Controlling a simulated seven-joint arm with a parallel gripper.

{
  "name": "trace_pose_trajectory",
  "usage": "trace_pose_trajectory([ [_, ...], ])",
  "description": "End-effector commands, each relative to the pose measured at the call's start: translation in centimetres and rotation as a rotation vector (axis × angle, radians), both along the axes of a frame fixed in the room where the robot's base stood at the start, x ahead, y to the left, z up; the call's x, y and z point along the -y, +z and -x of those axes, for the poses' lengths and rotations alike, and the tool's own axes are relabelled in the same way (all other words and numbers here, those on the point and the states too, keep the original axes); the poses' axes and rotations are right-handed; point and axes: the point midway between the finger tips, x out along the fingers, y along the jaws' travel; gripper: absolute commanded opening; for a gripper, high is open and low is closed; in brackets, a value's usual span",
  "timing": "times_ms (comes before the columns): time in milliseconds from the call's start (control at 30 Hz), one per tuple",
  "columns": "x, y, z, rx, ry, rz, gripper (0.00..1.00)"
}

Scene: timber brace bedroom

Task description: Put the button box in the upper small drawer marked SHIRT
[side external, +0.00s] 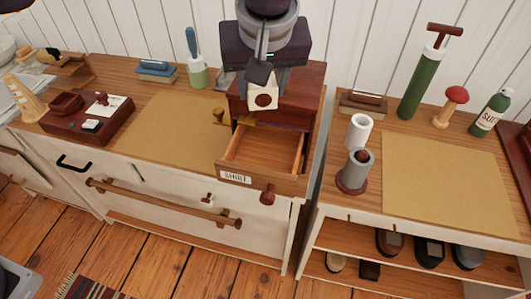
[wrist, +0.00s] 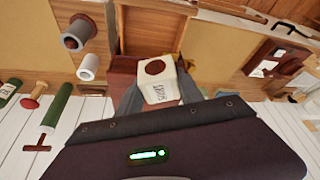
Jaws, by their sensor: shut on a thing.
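My gripper (side external: 263,82) is shut on the button box (side external: 263,98), a small cream box with a brown round mark. In the wrist view the box (wrist: 158,84) sits between the two fingers, tilted, with lettering on one side. The upper small drawer (side external: 272,153) is pulled out of a dark red-brown cabinet (side external: 300,98) and looks empty. Its front carries a SHIRT label (side external: 235,177) and a round red-brown knob (side external: 267,196). The gripper and box are above the drawer, toward its back by the cabinet. The open drawer (wrist: 150,28) also shows beyond the box in the wrist view.
A grey cylinder on a red-brown base (side external: 354,172) and a white roll (side external: 358,132) stand right of the drawer. A green pump (side external: 421,85), a red mushroom-shaped thing (side external: 452,104) and a green bottle (side external: 491,113) stand farther right. A red-brown box (side external: 88,117) lies at left.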

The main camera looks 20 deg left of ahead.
Motion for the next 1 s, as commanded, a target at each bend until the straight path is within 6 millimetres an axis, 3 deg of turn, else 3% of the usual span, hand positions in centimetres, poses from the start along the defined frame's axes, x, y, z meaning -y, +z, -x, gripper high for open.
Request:
trace_pose_trajectory([
  [300,-0.1,-9.9,0.1,-0.005,0.000,-0.004,0.00],
  [400,-0.1,-12.2,0.1,-0.003,-0.001,-0.002,0.00],
  [733,-0.1,-17.6,0.0,-0.002,0.000,-0.002,0.00],
  [1000,0.0,-17.9,0.0,-0.001,0.000,0.000,0.00],
])
